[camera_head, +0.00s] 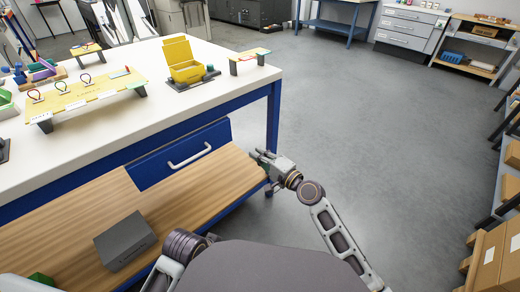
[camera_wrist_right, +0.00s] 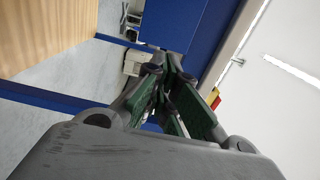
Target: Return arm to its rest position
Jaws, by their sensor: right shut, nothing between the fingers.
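My right gripper (camera_head: 262,160) is at the right end of the workbench, in front of its blue leg and beside the end of the wooden lower shelf. In the right wrist view its green-padded fingers (camera_wrist_right: 172,85) come together at the tips, with nothing between them. My right arm reaches up to it from the bottom right in the head view. A part of my left arm shows at the bottom left, but my left gripper is not in view.
The white workbench top (camera_head: 150,55) holds a yellow open box (camera_head: 185,68) and a yellow rack (camera_head: 85,93). A blue drawer (camera_head: 182,156) hangs below. A grey box (camera_head: 124,241) sits on the wooden shelf (camera_head: 185,185). Cardboard boxes (camera_head: 490,258) stand at right. The grey floor between is clear.

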